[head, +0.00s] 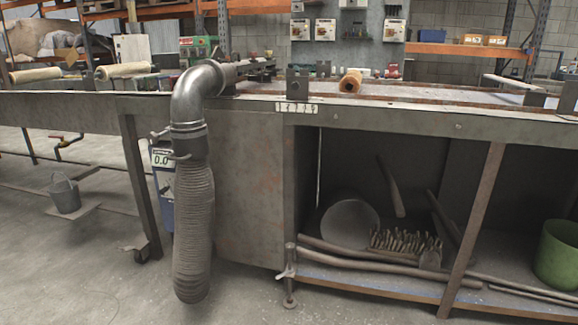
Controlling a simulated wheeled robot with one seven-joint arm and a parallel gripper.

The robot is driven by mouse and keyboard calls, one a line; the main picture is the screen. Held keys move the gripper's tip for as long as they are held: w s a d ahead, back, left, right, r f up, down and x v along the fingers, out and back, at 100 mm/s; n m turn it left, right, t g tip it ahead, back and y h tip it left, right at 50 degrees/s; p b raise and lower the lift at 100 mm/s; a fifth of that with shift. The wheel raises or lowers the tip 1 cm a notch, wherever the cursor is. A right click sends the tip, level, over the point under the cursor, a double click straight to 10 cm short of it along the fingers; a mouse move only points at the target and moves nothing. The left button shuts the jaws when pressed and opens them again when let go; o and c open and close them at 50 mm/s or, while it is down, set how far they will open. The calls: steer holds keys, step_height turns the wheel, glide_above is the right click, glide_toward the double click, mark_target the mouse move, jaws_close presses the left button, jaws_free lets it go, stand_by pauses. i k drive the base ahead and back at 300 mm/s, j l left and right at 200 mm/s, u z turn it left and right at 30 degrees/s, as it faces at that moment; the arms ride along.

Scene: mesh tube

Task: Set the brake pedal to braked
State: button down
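No part is plainly marked as the brake pedal. A dark caster-like foot (142,253) stands under the bench leg at the left in the head view, with a small flat tab (127,247) on its left side. It is too small to tell whether the tab is up or down. A pale lever-like piece (287,272) sticks out low on the post with a round foot (289,302), near the bottom centre. I cannot tell which of these is the pedal. My gripper is not in view.
A metal elbow pipe (197,92) with a ribbed hose (194,230) hangs in front of the long workbench (420,118). A bucket (65,194) stands at the left. The lower shelf holds rods, a brush and a green bin (558,255). The concrete floor in front is clear.

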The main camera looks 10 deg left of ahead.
mark_target(129, 247)
steer(key=i+j, duration=0.2)
steer(key=j, duration=0.4)
steer(key=i+j, duration=0.15)
steer(key=j, duration=0.4)
steer(key=i+j, duration=0.2)
steer(key=j, duration=0.4)
steer(key=i+j, duration=0.15)
steer(key=j, duration=0.4)
steer(key=i+j, duration=0.2)
steer(key=j, duration=0.4)
steer(key=i+j, duration=0.15)
steer(key=j, duration=0.4)
steer(key=i+j, duration=0.2)
steer(key=j, duration=0.4)
steer(key=i+j+u, duration=0.1)
steer(key=j, duration=0.45)
steer(key=i, duration=0.05)
